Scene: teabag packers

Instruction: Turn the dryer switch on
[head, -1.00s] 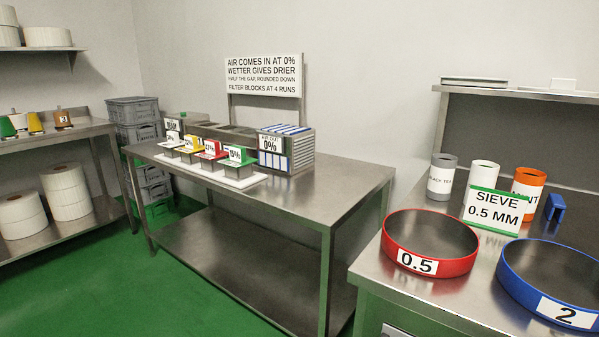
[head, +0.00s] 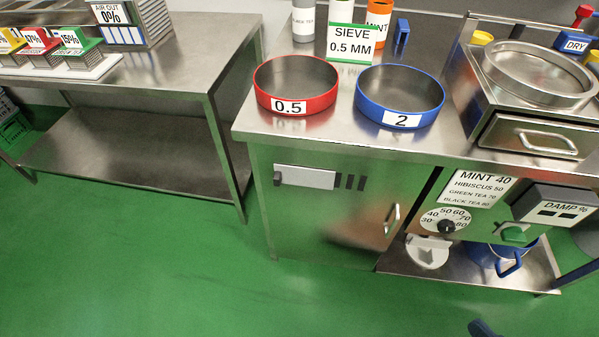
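The dryer's control panel (head: 472,226) is on the front of the bench at the lower right in the head view. It carries a round temperature dial (head: 446,220) marked from 30 to 80. A dark box marked DAMP % (head: 555,208) is above and right of the switch. The steel dryer (head: 530,90) with a round sieve-like top and a handled drawer stands above the panel.
Red 0.5 (head: 295,107) and blue 2 (head: 402,122) sieves stand on the bench. A blue bucket (head: 492,262) and a white object (head: 428,252) are on the low shelf. A dark blue piece (head: 483,328) at the bottom edge is unclear. Green floor ahead is clear.

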